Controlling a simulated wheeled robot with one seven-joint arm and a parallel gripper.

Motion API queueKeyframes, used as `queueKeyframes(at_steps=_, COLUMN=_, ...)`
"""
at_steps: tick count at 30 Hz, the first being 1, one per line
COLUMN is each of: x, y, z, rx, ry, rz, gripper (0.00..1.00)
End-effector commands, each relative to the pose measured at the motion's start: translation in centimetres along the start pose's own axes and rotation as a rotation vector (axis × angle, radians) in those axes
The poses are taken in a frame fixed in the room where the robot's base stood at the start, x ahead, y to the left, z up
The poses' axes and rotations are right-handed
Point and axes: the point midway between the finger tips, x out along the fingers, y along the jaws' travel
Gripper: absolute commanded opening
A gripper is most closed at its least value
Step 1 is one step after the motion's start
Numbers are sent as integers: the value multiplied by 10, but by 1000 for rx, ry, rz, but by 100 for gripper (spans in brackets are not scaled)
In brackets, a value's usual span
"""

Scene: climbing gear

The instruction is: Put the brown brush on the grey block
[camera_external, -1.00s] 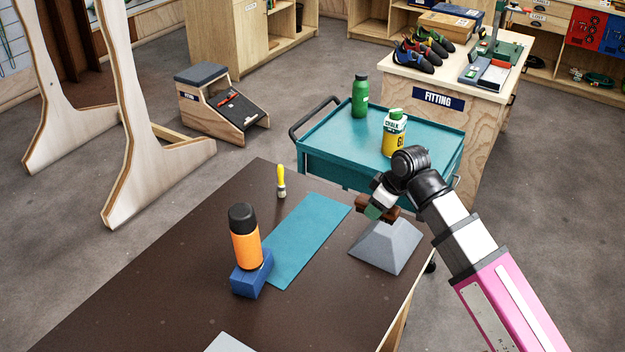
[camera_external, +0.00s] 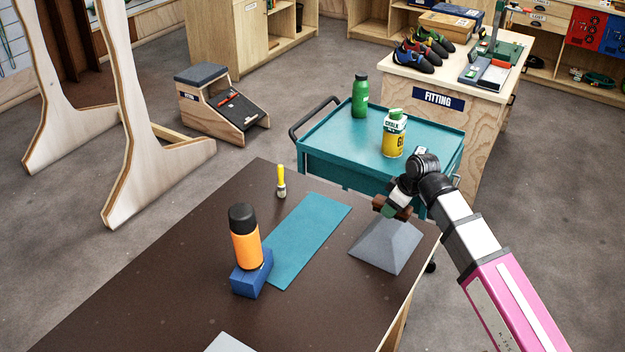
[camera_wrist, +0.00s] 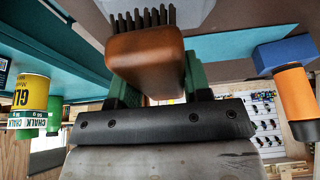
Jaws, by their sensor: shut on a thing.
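The brown brush (camera_wrist: 147,62) is held between the green fingers of my gripper (camera_wrist: 157,88), its dark bristles pointing away from the wrist. In the external view the brush (camera_external: 378,202) is partly hidden by my gripper (camera_external: 391,208). The grey block (camera_external: 385,250) has sloping sides and a small flat top, and stands near the right edge of the brown table. My gripper and the brush are over its top; I cannot tell whether the brush touches it.
An orange bottle (camera_external: 246,246) with a black cap stands on a blue block (camera_external: 250,280).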

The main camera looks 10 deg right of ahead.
Motion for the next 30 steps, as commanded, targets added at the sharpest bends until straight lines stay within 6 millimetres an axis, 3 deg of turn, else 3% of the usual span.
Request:
queueKeyframes(at_steps=12, x=36, y=0, z=16, rx=-1, ry=-1, rz=-1, gripper=20)
queueKeyframes(at_steps=25, x=40, y=0, z=17, rx=0, ry=0, rz=0, gripper=20)
queueKeyframes(at_steps=26, x=40, y=0, z=17, rx=0, ry=0, rz=0, gripper=51)
queueKeyframes(at_steps=27, x=40, y=0, z=17, rx=0, ry=0, rz=0, gripper=64)
queueKeyframes(at_steps=28, x=40, y=0, z=17, rx=0, ry=0, rz=0, gripper=70)
queueKeyframes(at_steps=30, x=40, y=0, z=17, rx=0, ry=-1, rz=-1, gripper=70)
